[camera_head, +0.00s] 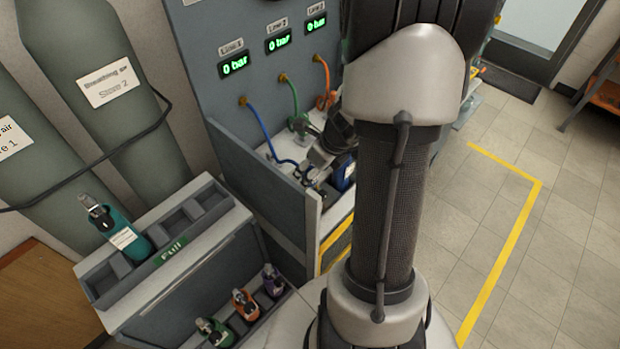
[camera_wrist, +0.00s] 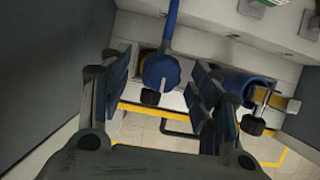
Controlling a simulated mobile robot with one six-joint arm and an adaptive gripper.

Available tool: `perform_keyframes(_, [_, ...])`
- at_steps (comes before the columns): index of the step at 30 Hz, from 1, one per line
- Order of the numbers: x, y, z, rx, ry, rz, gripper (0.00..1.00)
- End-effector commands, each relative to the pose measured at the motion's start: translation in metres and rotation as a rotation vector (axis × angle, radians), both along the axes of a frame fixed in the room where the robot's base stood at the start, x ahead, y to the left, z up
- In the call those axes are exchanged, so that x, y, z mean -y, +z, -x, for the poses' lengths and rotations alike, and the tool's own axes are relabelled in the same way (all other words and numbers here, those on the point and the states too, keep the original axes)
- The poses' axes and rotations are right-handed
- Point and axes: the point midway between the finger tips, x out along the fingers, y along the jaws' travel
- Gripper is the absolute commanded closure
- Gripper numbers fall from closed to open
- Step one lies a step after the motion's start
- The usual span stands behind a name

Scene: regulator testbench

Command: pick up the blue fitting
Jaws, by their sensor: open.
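The blue fitting (camera_wrist: 160,72) hangs at the end of a blue hose in the wrist view, with a dark knob at its lower end. My gripper (camera_wrist: 158,78) is open, with one finger on each side of the fitting. I see gaps on both sides, and no clear contact. In the head view my gripper (camera_head: 313,168) is low at the bench, at the end of the blue hose (camera_head: 262,130). The fitting itself is mostly hidden there by my gripper.
A blue cylinder (camera_wrist: 238,84) with a brass valve lies close right of my gripper. Green (camera_head: 294,100) and orange (camera_head: 326,75) hoses hang beside the blue one. A grey side panel (camera_head: 265,175) bounds the bench. A teal cylinder (camera_head: 122,235) rests in the "Full" rack.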

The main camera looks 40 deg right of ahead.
Motion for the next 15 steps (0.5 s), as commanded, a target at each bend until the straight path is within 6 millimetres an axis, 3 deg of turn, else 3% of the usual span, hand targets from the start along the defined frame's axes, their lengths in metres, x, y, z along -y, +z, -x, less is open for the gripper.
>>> perform_keyframes(1, [0.000, -0.014, -0.003, -0.001, 0.001, -0.002, 0.43])
perform_keyframes(4, [-0.001, -0.025, -0.008, -0.002, 0.000, -0.001, 0.43])
perform_keyframes(11, [0.000, -0.025, -0.010, 0.000, 0.000, 0.001, 0.43])
perform_keyframes(15, [0.000, -0.025, -0.010, 0.000, 0.000, 0.000, 0.51])
